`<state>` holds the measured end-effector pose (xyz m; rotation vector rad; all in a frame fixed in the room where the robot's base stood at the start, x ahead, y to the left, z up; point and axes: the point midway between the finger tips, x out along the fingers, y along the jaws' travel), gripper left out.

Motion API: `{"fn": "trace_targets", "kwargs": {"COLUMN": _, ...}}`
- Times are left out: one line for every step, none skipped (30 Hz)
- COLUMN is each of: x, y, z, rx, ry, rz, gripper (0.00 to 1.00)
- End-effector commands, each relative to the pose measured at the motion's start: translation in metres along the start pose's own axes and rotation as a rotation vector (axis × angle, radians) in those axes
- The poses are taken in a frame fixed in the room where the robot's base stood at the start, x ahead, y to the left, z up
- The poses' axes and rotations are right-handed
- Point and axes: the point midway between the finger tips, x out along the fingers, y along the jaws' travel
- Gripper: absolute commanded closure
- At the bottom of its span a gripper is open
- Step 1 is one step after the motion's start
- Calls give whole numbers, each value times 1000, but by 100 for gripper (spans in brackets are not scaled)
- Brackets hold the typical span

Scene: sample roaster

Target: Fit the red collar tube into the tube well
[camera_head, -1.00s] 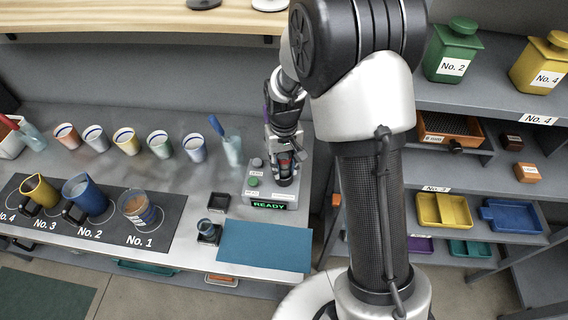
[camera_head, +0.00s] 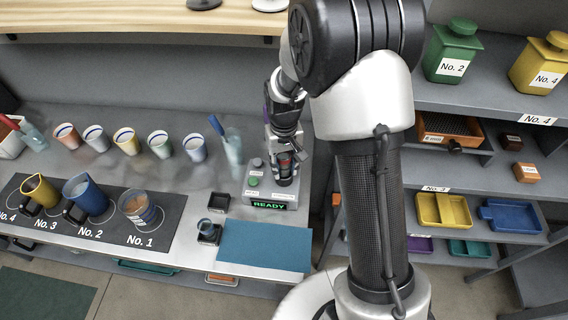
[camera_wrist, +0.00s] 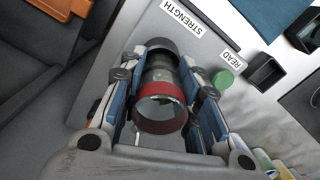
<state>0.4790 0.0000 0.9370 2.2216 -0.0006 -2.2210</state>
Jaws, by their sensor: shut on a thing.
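The red collar tube (camera_wrist: 160,105) is between the fingers of my gripper (camera_wrist: 162,92) in the wrist view. It is a clear tube with a red band around its near, open end. My gripper (camera_head: 285,170) is shut on it over the right part of the grey machine (camera_head: 262,191) in the head view. A dark ring (camera_wrist: 160,45), which looks like the tube well's rim, shows at the tube's far end. I cannot tell whether that end is inside the well or just above it.
The machine has a green button (camera_wrist: 223,79), READ and STRENGTH labels, and a lit READY display (camera_head: 269,204). A blue mat (camera_head: 264,246) lies in front of it. A jar with a blue-handled tool (camera_head: 232,148) and several cups stand to the left. Shelves are at the right.

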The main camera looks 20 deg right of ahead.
Motion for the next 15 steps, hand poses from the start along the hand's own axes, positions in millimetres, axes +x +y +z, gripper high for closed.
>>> {"fn": "trace_targets", "kwargs": {"x": 1, "y": 0, "z": 0, "rx": 0, "ry": 0, "rz": 0, "gripper": 98}}
{"fn": "trace_targets", "kwargs": {"x": 2, "y": 0, "z": 0, "rx": 0, "ry": 0, "rz": 0, "gripper": 98}}
{"fn": "trace_targets", "kwargs": {"x": 3, "y": 0, "z": 0, "rx": 0, "ry": 0, "rz": 0, "gripper": 98}}
{"fn": "trace_targets", "kwargs": {"x": 3, "y": 0, "z": 0, "rx": 0, "ry": 0, "rz": 0, "gripper": 98}}
{"fn": "trace_targets", "kwargs": {"x": 4, "y": 0, "z": 0, "rx": 0, "ry": 0, "rz": 0, "gripper": 98}}
{"fn": "trace_targets", "kwargs": {"x": 5, "y": 0, "z": 0, "rx": 0, "ry": 0, "rz": 0, "gripper": 98}}
{"fn": "trace_targets", "kwargs": {"x": 6, "y": 0, "z": 0, "rx": 0, "ry": 0, "rz": 0, "gripper": 98}}
{"fn": "trace_targets", "kwargs": {"x": 7, "y": 0, "z": 0, "rx": 0, "ry": 0, "rz": 0, "gripper": 98}}
{"fn": "trace_targets", "kwargs": {"x": 8, "y": 0, "z": 0, "rx": 0, "ry": 0, "rz": 0, "gripper": 98}}
{"fn": "trace_targets", "kwargs": {"x": 8, "y": 0, "z": 0, "rx": 0, "ry": 0, "rz": 0, "gripper": 98}}
{"fn": "trace_targets", "kwargs": {"x": 9, "y": 0, "z": 0, "rx": 0, "ry": 0, "rz": 0, "gripper": 98}}
{"fn": "trace_targets", "kwargs": {"x": 10, "y": 0, "z": 0, "rx": 0, "ry": 0, "rz": 0, "gripper": 98}}
{"fn": "trace_targets", "kwargs": {"x": 11, "y": 0, "z": 0, "rx": 0, "ry": 0, "rz": 0, "gripper": 98}}
{"fn": "trace_targets", "kwargs": {"x": 11, "y": 0, "z": 0, "rx": 0, "ry": 0, "rz": 0, "gripper": 98}}
{"fn": "trace_targets", "kwargs": {"x": 10, "y": 0, "z": 0, "rx": 0, "ry": 0, "rz": 0, "gripper": 67}}
